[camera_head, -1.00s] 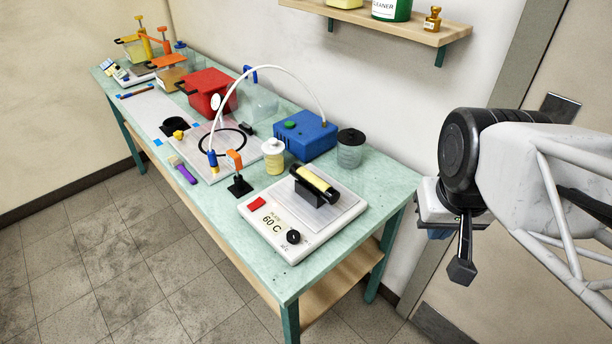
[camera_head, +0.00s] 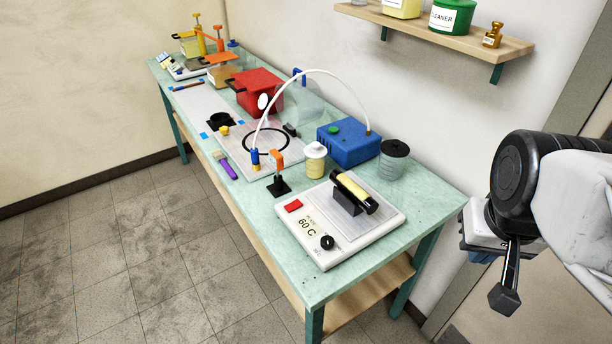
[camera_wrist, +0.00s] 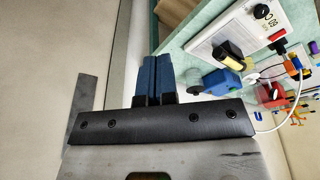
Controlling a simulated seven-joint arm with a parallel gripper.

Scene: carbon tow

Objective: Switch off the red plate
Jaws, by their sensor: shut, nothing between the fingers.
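The hot plate (camera_head: 378,241) is a white slab at the near right end of the bench, marked "PLATE 60 C". In the head view my wrist hangs right of the bench, fingers mostly hidden.
Behind the plate stand a dark-lidded jar (camera_head: 393,160), a blue box (camera_head: 348,144) and a white-lidded jar (camera_head: 316,160). A black stand with an orange top (camera_head: 278,175) is left of the plate. A white hose arches over the bench. A shelf (camera_head: 450,38) juts from the wall.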

